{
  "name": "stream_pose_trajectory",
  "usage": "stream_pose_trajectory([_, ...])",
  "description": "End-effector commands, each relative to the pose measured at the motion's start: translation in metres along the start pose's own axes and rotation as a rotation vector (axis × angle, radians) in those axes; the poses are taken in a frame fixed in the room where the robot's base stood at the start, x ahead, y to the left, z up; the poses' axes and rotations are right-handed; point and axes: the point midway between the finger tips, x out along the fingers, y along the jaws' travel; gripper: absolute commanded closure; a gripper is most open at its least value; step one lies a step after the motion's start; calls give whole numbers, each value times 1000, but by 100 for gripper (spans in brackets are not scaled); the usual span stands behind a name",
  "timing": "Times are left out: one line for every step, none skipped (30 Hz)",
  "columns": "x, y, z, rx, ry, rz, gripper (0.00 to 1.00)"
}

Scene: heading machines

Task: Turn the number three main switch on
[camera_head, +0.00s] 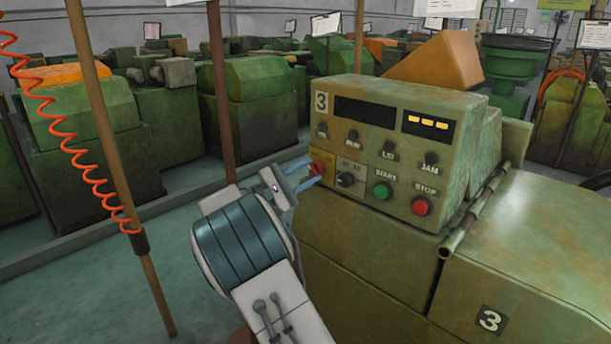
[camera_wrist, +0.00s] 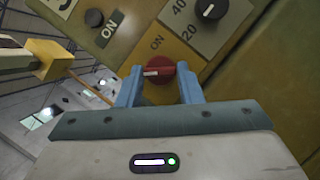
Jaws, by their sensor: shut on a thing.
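The number three machine carries a green control box (camera_head: 385,150) with a "3" plate at its upper left. The main switch, a red rotary knob on a yellow plate (camera_wrist: 183,48), sits at the box's lower left. The red knob (camera_head: 317,168) also shows in the wrist view (camera_wrist: 158,76), with a white mark on its left part and "ON" printed above it. My gripper (camera_head: 309,174) reaches it from the left and front. In the wrist view its two blue fingers (camera_wrist: 160,86) stand on either side of the knob, shut on it. The fingers partly hide the knob's lower edge.
Beside the switch are a black dial (camera_head: 346,180), a green START button (camera_head: 382,191) and a red STOP button (camera_head: 421,206). A brown post (camera_head: 222,100) and an orange coiled cable (camera_head: 70,135) stand left. Open floor lies at the lower left.

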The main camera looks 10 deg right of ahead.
Motion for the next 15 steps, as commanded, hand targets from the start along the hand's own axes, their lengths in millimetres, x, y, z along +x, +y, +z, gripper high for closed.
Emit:
stream_pose_trajectory([-1,-1,-1,20,0,-8,90])
stream_pose_trajectory([-1,0,-1,33,0,-14,90])
stream_pose_trajectory([-1,0,-1,55,0,-22,90])
stream_pose_trajectory([-1,-1,-1,72,0,-29,90])
stream_pose_trajectory([-1,0,-1,91,0,-38,90])
stream_pose_trajectory([-1,0,-2,119,0,-48,90])
stream_pose_trajectory([-1,0,-2,141,0,-57,90])
stream_pose_trajectory([-1,0,-2,164,0,-67,90])
stream_pose_trajectory([-1,0,-2,197,0,-80,90])
stream_pose_trajectory([-1,0,-2,222,0,-91,90])
stream_pose_trajectory([-1,0,-2,248,0,-102,90])
stream_pose_trajectory([-1,1,-2,283,0,-116,90])
stream_pose_trajectory([-1,1,-2,309,0,-127,90])
stream_pose_trajectory([-1,1,-2,335,1,-138,90])
stream_pose_trajectory([-1,2,-2,371,0,-152,90])
